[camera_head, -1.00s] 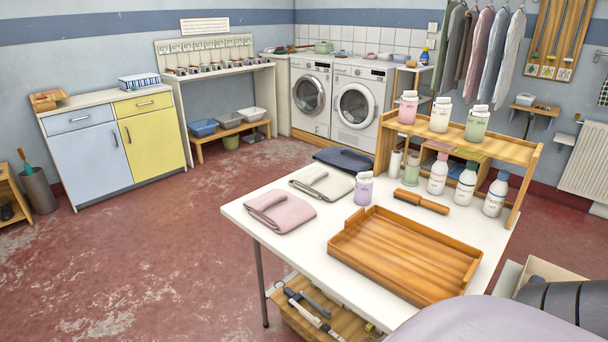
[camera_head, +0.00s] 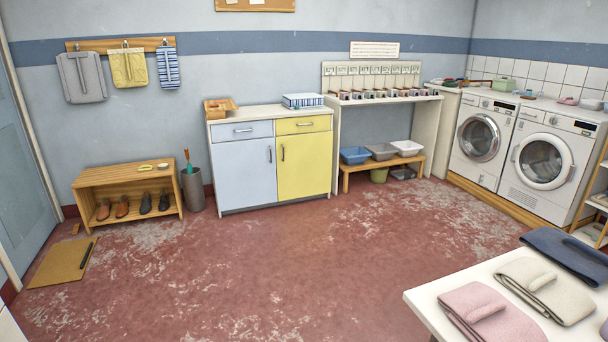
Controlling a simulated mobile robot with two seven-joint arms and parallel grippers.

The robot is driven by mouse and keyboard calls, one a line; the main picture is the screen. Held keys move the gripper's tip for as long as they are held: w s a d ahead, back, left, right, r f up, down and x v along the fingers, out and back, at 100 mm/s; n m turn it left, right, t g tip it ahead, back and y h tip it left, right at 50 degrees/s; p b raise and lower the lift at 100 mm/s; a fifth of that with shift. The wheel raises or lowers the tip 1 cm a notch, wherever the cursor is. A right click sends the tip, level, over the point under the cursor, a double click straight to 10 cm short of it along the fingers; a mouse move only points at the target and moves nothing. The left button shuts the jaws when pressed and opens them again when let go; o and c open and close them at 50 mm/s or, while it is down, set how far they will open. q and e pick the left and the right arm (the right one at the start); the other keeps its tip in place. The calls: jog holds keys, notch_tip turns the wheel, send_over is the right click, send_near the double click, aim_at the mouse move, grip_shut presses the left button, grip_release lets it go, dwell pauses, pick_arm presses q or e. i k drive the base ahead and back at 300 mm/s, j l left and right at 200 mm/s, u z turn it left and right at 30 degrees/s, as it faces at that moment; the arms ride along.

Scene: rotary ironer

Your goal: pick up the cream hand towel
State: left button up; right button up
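The cream hand towel (camera_head: 545,289) lies folded on the white table (camera_head: 425,300) at the lower right of the head view. A folded pink towel (camera_head: 490,314) lies to its left and nearer to me. A folded dark blue towel (camera_head: 568,254) lies behind it, toward the back of the table. The cream towel is in full view and nothing covers it. Neither of my grippers is in view.
Open red floor (camera_head: 270,260) fills the middle. A blue and yellow cabinet (camera_head: 271,165), a shoe bench (camera_head: 127,178), a grey bin (camera_head: 193,190) and a low bench with tubs (camera_head: 381,160) line the far wall. Two washing machines (camera_head: 540,160) stand at the right.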

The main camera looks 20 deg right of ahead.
aim_at(549, 291)
jog(key=i+l+u, duration=0.1)
jog(key=i+u, duration=0.15)
jog(key=i, duration=0.9)
jog(key=i+z, duration=0.2)
jog(key=i, duration=0.15)
jog(key=i+j+z, duration=0.2)
jog(key=i, duration=0.2)
jog(key=z, duration=2.55)
